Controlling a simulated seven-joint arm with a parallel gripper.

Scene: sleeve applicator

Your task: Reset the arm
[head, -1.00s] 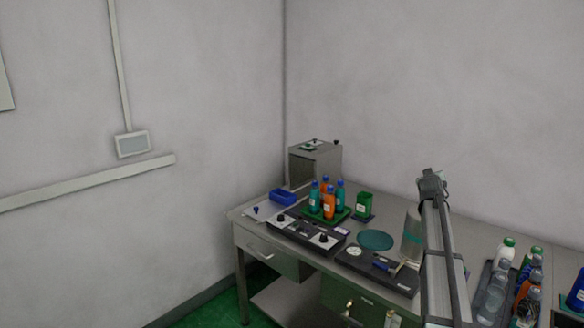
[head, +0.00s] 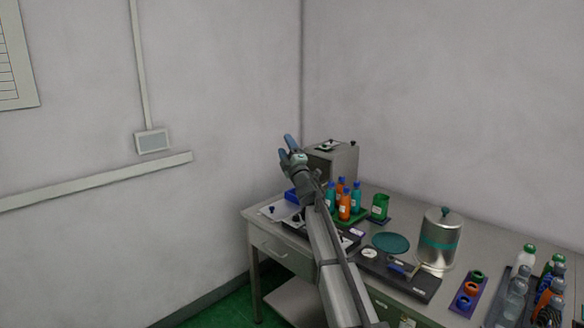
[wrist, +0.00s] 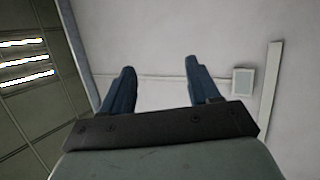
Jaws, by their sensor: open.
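My gripper (head: 288,145) is raised in the air above the left part of the bench in the head view, with its fingers pointing up. In the wrist view its two blue fingers (wrist: 156,72) are wide apart with nothing between them. Behind them are only a bare wall, a wall box (wrist: 243,81) and ceiling lights (wrist: 24,60). My arm crosses in front of the bench and hides part of its front and the black control panel.
The bench (head: 400,215) holds a grey box (head: 340,160), orange and teal bottles (head: 344,206), a green container (head: 379,207), a teal disc (head: 391,243), a metal canister (head: 440,240), a purple holder with rings (head: 468,293) and a tray of bottles at right. The air above is clear.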

